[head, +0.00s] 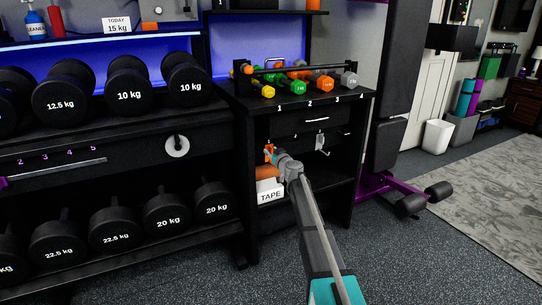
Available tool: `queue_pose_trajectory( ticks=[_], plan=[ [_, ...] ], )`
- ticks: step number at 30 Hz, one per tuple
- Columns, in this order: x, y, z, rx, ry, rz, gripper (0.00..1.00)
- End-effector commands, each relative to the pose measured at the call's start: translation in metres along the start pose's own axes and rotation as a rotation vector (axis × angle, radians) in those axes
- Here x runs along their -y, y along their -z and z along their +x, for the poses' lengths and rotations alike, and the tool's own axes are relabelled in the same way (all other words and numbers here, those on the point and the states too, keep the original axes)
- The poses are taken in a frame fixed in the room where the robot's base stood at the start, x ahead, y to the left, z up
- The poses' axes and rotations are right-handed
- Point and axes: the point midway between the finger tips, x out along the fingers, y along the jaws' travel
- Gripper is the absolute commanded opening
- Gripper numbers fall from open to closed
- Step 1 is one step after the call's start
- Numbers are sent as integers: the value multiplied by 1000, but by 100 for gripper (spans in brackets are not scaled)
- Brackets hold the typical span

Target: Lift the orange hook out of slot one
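An orange hook-like piece (268,150) shows at the front of the black cabinet (246,150), below the number 1 on its top edge. My gripper (275,157) is right beside it, at its right. The gripper is small and seen from behind, so I cannot tell whether its fingers are open or touch the hook. Slot one itself is hidden or too small to make out. A grey hook-like piece (321,143) hangs further right, below the numbers 3 and 4.
A white box marked TAPE (270,191), with an orange-brown roll (266,172) at its top, is just below my gripper. Coloured hex dumbbells (322,84) stand on the cabinet. A dumbbell rack (120,140) is left, a purple-framed bench (392,183) right.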

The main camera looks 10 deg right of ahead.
Motion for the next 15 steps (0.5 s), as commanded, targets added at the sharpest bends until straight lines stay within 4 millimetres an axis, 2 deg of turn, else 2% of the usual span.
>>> queue_pose_trajectory(
  ticks=[15],
  plan=[
    [-2, 0, 1, 0, -1, 0, 43]
  ],
)
